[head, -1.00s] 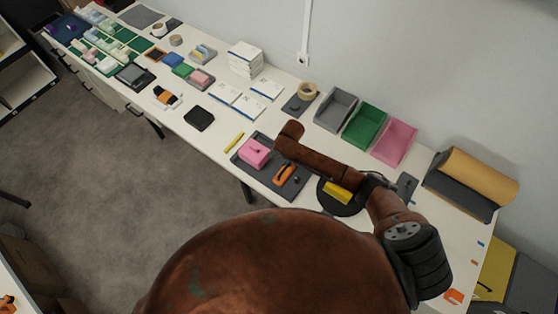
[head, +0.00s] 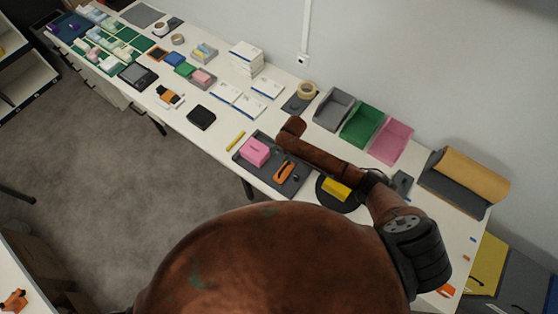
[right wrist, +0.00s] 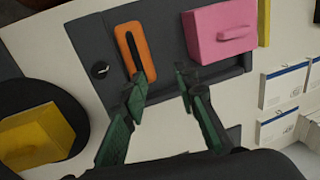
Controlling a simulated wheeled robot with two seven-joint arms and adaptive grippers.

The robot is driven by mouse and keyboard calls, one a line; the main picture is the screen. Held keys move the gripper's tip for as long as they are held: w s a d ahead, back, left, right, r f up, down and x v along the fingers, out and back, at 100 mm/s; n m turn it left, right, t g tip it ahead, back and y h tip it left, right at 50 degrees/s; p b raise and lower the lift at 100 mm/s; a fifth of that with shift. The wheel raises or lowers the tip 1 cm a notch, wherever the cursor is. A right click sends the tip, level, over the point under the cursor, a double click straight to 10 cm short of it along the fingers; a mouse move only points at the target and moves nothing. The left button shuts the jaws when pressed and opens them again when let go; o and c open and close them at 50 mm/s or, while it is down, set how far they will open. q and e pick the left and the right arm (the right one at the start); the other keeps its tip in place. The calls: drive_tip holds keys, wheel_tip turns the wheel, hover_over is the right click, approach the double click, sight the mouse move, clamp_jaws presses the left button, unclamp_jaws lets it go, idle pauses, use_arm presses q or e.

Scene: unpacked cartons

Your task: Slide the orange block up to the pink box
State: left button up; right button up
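The orange block (head: 284,173) lies on a dark grey tray (head: 267,178), with a dark slot or handle along its top. It also shows in the right wrist view (right wrist: 125,57). The pink box (head: 254,151), with a small handle, sits on the same tray, left of the block in the head view. In the right wrist view the pink box (right wrist: 222,33) is to the right, with a gap between them. My right gripper (right wrist: 161,80) is open and empty; one finger appears close to the block's near end. Contact is unclear. Its fingers are hidden in the head view. My left gripper is out of view.
A yellow block (head: 335,189) sits on a black round plate (head: 350,205) right of the tray. A yellow bar (head: 235,141) lies left of it. Grey, green (head: 361,124) and pink bins stand along the wall. White boxes (head: 224,92) lie farther left.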

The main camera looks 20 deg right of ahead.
idle(0.3)
wheel_tip(320, 180, up, 12)
drive_tip(key=s+d, duration=0.1)
drive_tip(key=shift+s+d, duration=0.25)
drive_tip(key=shift+s, duration=0.15)
drive_tip(key=shift+f, duration=0.15)
